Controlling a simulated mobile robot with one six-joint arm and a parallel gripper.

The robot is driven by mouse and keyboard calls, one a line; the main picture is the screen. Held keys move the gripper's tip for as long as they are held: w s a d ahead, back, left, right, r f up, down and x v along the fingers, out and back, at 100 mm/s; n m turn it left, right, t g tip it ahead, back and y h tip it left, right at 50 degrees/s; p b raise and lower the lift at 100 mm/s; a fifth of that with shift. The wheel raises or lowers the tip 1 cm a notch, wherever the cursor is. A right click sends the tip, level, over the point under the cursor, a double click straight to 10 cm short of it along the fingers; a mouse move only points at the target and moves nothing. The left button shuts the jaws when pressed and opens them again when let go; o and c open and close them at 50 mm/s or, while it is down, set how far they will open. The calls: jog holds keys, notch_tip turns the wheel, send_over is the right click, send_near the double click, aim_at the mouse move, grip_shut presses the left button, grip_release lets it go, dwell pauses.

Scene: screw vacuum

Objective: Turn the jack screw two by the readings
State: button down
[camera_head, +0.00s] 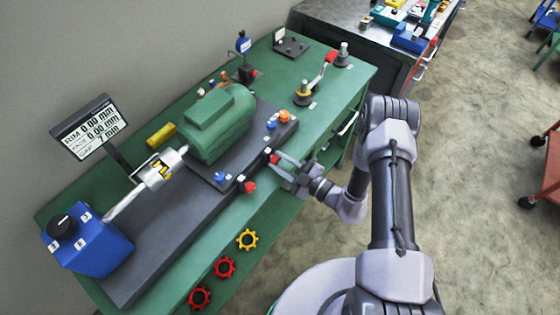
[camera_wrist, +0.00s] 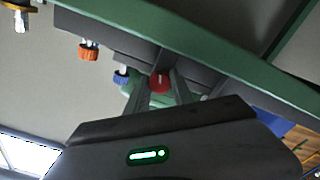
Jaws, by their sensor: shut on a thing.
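My gripper (camera_head: 278,160) is shut on a red knob (camera_head: 274,158) at the front edge of the dark base plate (camera_head: 160,232). In the wrist view the red knob (camera_wrist: 159,82) sits between my two fingers (camera_wrist: 157,92). A second red knob (camera_head: 249,187) and a blue knob (camera_head: 219,177) are farther left, by the motor's near foot. An orange knob (camera_head: 284,115) and another blue knob (camera_head: 271,125) are at the motor's right end. The green motor (camera_head: 218,125) stands on the plate. The display (camera_head: 90,128) reads rim 0.00 mm, face 0.00 mm, and a last line of 7 mm.
A blue box with a black dial (camera_head: 88,245) stands at the bench's left end, joined to a silver shaft (camera_head: 150,180). A red-handled crank (camera_head: 315,85) stands at the back right. Red and yellow star rings (camera_head: 247,239) lie on the lower shelf.

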dwell(0.4)
jog(key=c, duration=1.1)
grip_release()
jog(key=p+v, duration=0.2)
jog(key=v, duration=1.5)
jog(key=shift+s, duration=0.2)
jog(key=shift+d, duration=0.15)
